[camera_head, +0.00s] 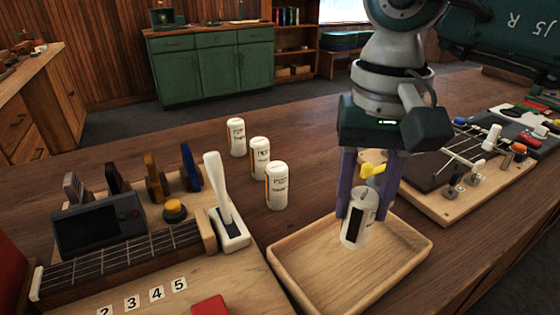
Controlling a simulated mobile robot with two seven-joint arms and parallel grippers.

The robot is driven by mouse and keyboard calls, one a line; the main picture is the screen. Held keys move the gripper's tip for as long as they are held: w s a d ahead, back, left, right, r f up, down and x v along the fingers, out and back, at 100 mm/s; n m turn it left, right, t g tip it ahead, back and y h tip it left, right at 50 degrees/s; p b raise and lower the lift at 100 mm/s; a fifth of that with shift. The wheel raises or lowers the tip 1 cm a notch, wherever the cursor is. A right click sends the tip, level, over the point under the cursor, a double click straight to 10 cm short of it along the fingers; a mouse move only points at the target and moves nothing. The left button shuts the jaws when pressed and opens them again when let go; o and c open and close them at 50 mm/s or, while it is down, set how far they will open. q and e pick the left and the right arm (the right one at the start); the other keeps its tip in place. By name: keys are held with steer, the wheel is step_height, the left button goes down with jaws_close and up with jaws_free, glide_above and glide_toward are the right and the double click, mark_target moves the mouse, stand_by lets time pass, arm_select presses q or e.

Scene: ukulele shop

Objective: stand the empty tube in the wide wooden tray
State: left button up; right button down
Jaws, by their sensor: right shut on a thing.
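My right gripper (362,210) points down and is shut on a white tube (359,224) with a dark strip on its side. The tube is close to upright, leaning slightly. It is over the far part of the wide wooden tray (290,287); I cannot tell whether its bottom touches the tray floor. The rest of the tray is empty. A small yellow piece (372,170) shows between the fingers above the tube; I cannot tell what it belongs to. My left gripper is not in view.
Three white labelled tubes (277,186) stand in a row left of the tray. A board with a fretboard, a dark box (97,228) and a white lever (219,190) is at the left. A board with knobs (455,190) lies at the right.

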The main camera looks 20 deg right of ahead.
mark_target(359, 220)
step_height(359, 220, down, 3)
steer(key=shift+s+f, duration=0.1)
steer(key=shift+f, duration=0.1)
steer(key=shift+f, duration=0.15)
steer(key=shift+c, duration=2.1)
jaws_free()
